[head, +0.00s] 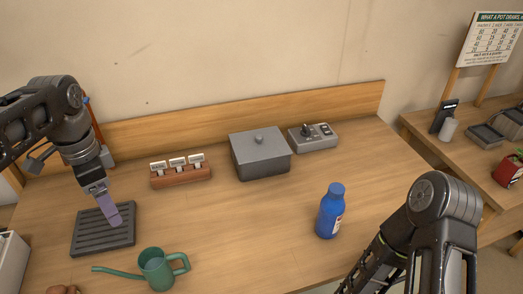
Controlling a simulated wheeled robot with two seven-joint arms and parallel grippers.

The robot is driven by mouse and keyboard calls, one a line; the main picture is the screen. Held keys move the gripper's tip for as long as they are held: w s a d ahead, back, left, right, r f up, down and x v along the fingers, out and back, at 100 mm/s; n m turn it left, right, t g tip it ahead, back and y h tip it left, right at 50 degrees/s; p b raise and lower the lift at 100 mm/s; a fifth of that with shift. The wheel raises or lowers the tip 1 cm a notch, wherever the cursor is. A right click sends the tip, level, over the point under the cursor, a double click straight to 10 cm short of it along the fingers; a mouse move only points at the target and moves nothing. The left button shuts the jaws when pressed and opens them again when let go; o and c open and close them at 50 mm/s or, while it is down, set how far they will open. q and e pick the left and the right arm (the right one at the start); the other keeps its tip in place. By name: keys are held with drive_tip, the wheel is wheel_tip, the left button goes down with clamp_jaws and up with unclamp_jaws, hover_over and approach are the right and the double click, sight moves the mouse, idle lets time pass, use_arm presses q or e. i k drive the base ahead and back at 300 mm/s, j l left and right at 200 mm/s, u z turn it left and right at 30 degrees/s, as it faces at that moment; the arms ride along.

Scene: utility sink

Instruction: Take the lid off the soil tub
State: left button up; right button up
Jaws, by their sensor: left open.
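The soil tub (262,161) appears to be the dark grey rectangular box at the back middle of the wooden bench. Its flat grey lid (245,143) is seated on top and has a small round knob (259,139) in the middle. My left gripper (114,220) points down over the dark slatted tray at the left, well to the left of the tub and apart from it. It is open; a flat lavender part shows at its tip. My right arm comes in at the lower right; its gripper is out of view.
A rack with several white labels (180,175) stands left of the tub, and a grey control box (313,138) close to its right. A green watering can (156,268) and blue bottle (331,212) stand nearer. The bench before the tub is clear.

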sight(250, 146)
drive_tip(key=i+l+z, duration=0.1)
drive_tip(key=l+z, duration=0.15)
drive_tip(key=i+l+z, duration=0.1)
drive_tip(key=l+z, duration=0.15)
drive_tip(key=l, duration=0.15)
drive_tip(key=i+l+z, duration=0.25)
drive_tip(key=k+l, duration=0.1)
